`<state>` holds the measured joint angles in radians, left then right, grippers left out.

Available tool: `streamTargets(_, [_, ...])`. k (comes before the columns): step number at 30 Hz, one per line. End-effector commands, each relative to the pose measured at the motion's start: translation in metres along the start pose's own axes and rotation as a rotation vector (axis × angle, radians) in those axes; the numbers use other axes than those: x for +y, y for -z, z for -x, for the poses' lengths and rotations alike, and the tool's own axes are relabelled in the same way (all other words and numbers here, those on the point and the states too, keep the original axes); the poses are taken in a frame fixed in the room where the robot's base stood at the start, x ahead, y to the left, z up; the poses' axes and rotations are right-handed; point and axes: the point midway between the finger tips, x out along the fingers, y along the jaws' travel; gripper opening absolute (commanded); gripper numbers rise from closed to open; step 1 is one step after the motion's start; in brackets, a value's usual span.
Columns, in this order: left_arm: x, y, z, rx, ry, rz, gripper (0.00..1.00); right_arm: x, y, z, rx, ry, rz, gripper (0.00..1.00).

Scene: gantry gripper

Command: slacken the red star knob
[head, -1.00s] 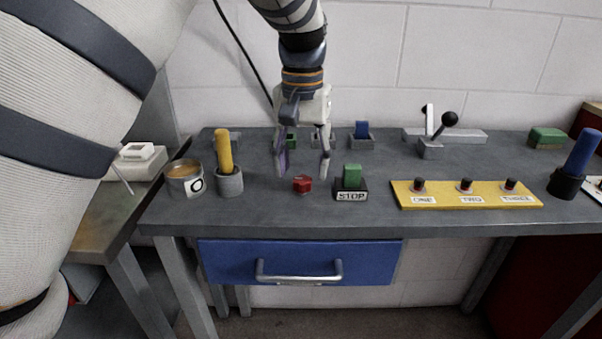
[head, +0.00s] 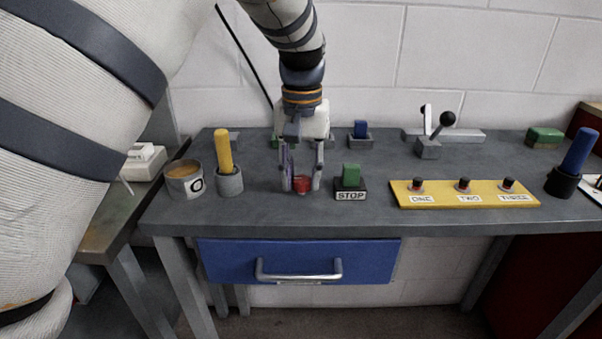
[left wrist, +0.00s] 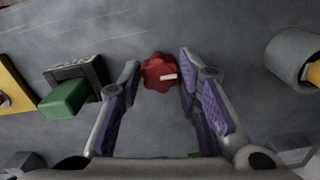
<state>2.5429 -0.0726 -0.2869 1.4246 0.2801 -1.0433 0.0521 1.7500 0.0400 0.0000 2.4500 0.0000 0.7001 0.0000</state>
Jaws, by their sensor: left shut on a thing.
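The red star knob (head: 302,184) sits on the grey bench top, near its front edge. It also shows in the left wrist view (left wrist: 160,72), with a white mark on its top. My left gripper (head: 302,186) has come down from above, with one finger on each side of the knob, and is shut on it. In the left wrist view the fingertips (left wrist: 160,62) flank the knob; small gaps seem to show at its sides from this angle. My right gripper is in neither view.
A green block on a STOP base (head: 350,194) stands close to the right. A yellow-handled post (head: 229,182) and a tin (head: 184,181) stand left. A yellow button panel (head: 465,199) and a black-knobbed lever (head: 430,148) are further right. A blue drawer (head: 225,262) is below.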

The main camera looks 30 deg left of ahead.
Motion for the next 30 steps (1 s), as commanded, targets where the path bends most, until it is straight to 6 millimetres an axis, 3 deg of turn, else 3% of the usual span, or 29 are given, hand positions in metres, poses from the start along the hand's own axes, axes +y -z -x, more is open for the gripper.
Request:
streamTargets(4, [0.000, 0.000, 0.000, -0.002, 0.001, 0.001, 0.03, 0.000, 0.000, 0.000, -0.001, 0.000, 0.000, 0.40])
streamTargets(5, [0.000, 0.000, 0.000, -0.002, 0.001, 0.001, 0.33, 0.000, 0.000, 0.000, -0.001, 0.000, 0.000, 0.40])
streamTargets(7, [-0.001, 0.000, 0.000, -0.002, 0.001, 0.001, 0.49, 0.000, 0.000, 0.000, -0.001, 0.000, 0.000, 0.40])
streamTargets(8, [-0.001, 0.000, -0.001, -0.002, 0.001, 0.001, 0.51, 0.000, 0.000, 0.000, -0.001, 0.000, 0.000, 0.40])
streamTargets(21, [-0.001, 0.000, 0.003, 0.000, 0.000, 0.001, 0.51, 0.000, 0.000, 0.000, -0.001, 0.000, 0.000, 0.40])
streamTargets(23, [0.000, 0.001, 0.012, 0.002, -0.001, 0.001, 0.51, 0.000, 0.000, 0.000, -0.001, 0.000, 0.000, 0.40])
streamTargets(30, [-0.002, 0.001, 0.076, 0.004, -0.002, 0.001, 0.51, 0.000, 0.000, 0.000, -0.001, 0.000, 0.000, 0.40])
